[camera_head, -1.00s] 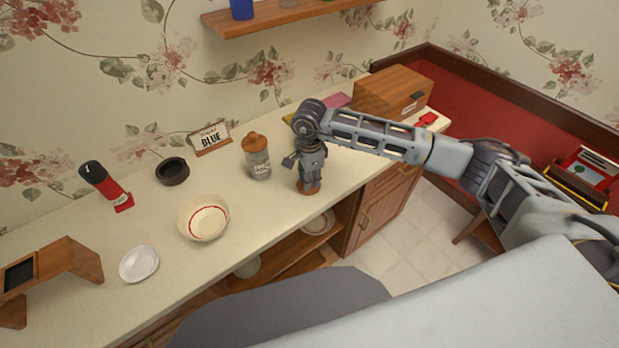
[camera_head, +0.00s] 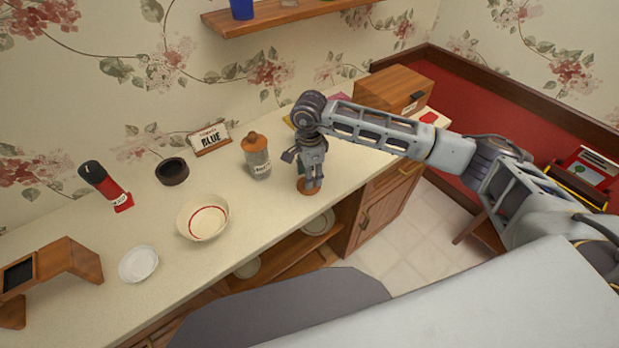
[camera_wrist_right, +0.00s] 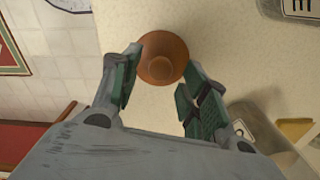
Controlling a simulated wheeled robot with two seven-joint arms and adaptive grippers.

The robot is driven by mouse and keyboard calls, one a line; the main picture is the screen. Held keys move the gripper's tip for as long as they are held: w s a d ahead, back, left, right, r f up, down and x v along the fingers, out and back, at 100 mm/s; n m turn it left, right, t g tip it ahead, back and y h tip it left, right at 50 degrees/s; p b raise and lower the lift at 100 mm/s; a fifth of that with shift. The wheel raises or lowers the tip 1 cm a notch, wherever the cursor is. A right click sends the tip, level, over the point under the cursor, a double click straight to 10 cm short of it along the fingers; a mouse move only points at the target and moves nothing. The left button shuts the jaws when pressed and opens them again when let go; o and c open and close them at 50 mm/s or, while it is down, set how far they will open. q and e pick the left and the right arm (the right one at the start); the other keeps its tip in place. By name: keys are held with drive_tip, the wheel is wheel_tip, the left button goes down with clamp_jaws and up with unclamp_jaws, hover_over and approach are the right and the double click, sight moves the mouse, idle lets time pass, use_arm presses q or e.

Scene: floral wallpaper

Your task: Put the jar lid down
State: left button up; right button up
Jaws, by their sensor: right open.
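A round orange-brown lid (camera_head: 308,191) sits at the counter's front part, below my right gripper (camera_head: 311,181). In the right wrist view the lid (camera_wrist_right: 163,58) shows from above as a disc with a raised middle. My right gripper (camera_wrist_right: 153,88) is open there, with one finger on each side of the lid's near edge. I cannot tell whether a finger touches it. A glass jar (camera_head: 260,165) with an orange-brown top and a white label stands upright to the left. My left gripper is not in view.
A cream bowl (camera_head: 203,218), white plate (camera_head: 139,264), dark round dish (camera_head: 172,171) and red-black item (camera_head: 106,186) stand to the left. A BLUE sign (camera_head: 209,139) is behind. A wooden box (camera_head: 393,90) is back right. The counter's front edge is close to the lid.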

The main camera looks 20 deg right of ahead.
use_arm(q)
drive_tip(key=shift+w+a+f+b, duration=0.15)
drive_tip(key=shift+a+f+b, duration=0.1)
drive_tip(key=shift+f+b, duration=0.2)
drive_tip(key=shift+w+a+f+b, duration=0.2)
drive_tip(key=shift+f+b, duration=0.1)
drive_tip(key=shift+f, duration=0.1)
use_arm(e)
wheel_tip(320, 180, up, 10)
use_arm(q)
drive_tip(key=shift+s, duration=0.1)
